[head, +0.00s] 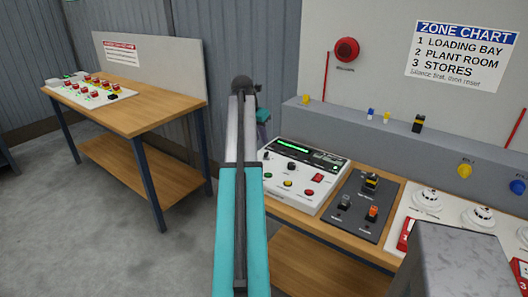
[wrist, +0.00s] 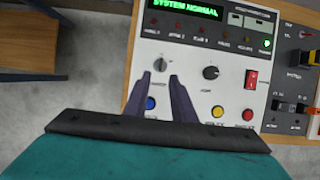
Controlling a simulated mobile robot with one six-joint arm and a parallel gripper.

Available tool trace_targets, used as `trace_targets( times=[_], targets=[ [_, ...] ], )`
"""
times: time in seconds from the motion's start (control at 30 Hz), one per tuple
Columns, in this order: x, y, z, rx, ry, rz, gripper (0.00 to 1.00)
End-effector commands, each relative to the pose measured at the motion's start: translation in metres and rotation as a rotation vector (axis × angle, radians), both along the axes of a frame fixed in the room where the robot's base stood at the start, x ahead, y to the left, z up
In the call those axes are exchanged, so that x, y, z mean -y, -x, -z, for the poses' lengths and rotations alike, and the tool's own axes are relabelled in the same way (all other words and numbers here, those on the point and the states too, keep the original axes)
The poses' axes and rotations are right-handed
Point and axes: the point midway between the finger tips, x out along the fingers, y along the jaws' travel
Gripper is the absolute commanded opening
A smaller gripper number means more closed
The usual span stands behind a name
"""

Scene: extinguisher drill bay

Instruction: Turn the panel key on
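The white control panel (head: 302,172) stands on the wooden bench and fills much of the wrist view (wrist: 198,88). Its green display (wrist: 185,9) reads "SYSTEM NORMAL". A small dark key-like switch (wrist: 160,64) sits on the panel just beyond my fingertips; its label is too blurred to read. A round black knob (wrist: 211,72) is to its right. My gripper (wrist: 160,78) is open and empty, its two dark fingers apart over the panel and pointing toward the switch. Contact cannot be told. In the head view my arm hides the fingers.
A red rocker switch (wrist: 252,79) and blue (wrist: 150,103), yellow (wrist: 217,111) and red (wrist: 247,115) buttons lie close to my fingers. A dark switch plate (head: 357,205) adjoins the panel on the right. A second bench (head: 150,100) stands at the left, with open floor between.

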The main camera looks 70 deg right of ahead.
Motion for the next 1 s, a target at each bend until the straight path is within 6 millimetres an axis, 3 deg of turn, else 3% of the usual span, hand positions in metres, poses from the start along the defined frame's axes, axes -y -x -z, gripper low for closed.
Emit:
trace_targets(
  times=[0.6,1.0],
  targets=[
    [0.027,0.007,0.068,-0.001,-0.001,0.000,0.23],
    [0.035,0.010,0.087,0.000,0.000,0.001,0.23]
  ],
)
